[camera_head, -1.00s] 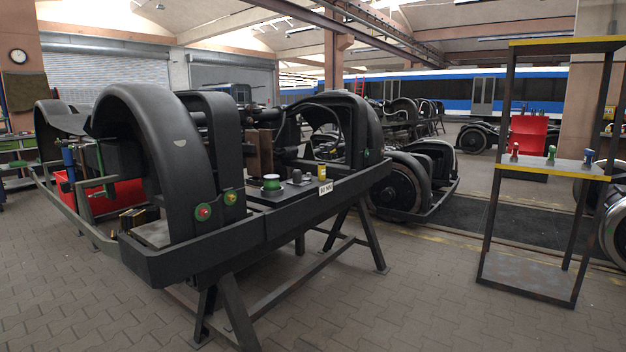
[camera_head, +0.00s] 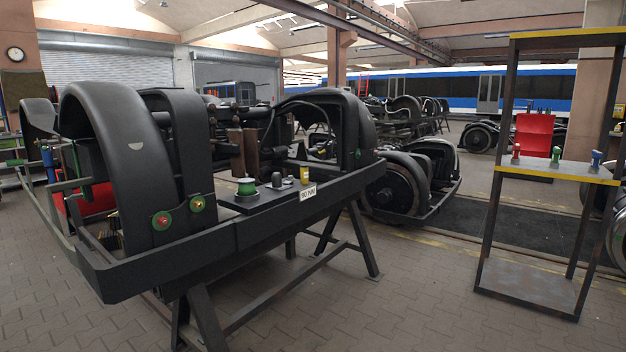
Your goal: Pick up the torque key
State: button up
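I cannot tell for sure which thing is the torque key. On the near bogie's black side plate sit a green-rimmed spool-like piece (camera_head: 246,187), a dark knob (camera_head: 276,180) and a small yellow cylinder (camera_head: 304,174). A white label (camera_head: 308,193) with small, hard-to-read text is beside them. My gripper is not in view.
The near bogie frame (camera_head: 190,255) rests on dark trestles (camera_head: 345,235) and fills the left and middle. Another bogie (camera_head: 410,185) stands behind it. Paved floor (camera_head: 425,300) is open between the trestles and the rack. A red cabinet (camera_head: 533,135) stands farther back.

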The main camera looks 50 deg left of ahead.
aim_at(515, 159)
jog(key=i, duration=0.4)
jog(key=u, duration=2.7)
jog(key=i, duration=0.5)
jog(key=z, duration=1.9)
